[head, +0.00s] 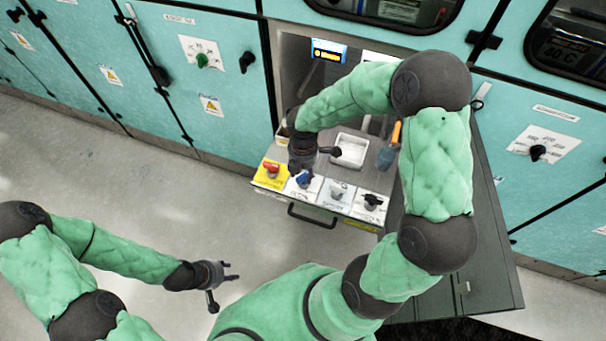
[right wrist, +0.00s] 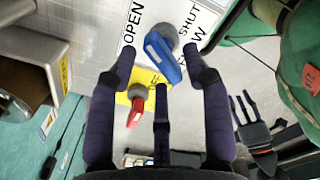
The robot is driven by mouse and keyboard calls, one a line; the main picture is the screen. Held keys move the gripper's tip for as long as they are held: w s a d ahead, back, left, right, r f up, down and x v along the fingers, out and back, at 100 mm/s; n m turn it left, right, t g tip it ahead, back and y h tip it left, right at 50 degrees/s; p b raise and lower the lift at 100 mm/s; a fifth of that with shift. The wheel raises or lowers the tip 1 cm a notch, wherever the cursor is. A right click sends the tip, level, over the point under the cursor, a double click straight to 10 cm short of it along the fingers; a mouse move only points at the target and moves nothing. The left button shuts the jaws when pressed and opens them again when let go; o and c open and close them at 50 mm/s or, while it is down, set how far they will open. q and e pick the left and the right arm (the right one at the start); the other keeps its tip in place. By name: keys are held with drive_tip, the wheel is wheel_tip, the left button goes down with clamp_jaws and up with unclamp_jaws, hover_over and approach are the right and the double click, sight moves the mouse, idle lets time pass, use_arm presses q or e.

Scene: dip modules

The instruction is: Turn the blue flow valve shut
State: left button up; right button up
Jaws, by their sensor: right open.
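The blue flow valve (head: 304,180) sits on a white label on the front panel, right of the red valve. In the right wrist view the blue valve (right wrist: 162,57) has a long handle lying diagonally, upper left to lower right, on a grey hub. Its label reads OPEN on the left and SHUT on the right. My right gripper (head: 297,167) is over the panel at the blue valve. In the wrist view its open fingers (right wrist: 160,60) stand either side of the handle; contact is unclear. My left gripper (head: 228,272) is open and empty above the floor.
The red valve (head: 271,168) on yellow, a grey-white valve (head: 337,189) and a black valve (head: 373,201) share the panel. A white tray (head: 349,151) and an orange-handled trowel (head: 389,150) lie behind. A dark drawer handle (head: 311,217) is below.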

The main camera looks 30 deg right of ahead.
drive_tip(key=shift+f, duration=0.5)
clamp_jaws()
drive_tip(key=shift+m, duration=0.4)
drive_tip(key=m, duration=0.4)
drive_tip(key=shift+d+m, duration=0.15)
drive_tip(key=shift+m, duration=0.25)
drive_tip(key=m, duration=0.5)
drive_tip(key=shift+s+d, duration=0.1)
drive_tip(key=shift+m, duration=0.3)
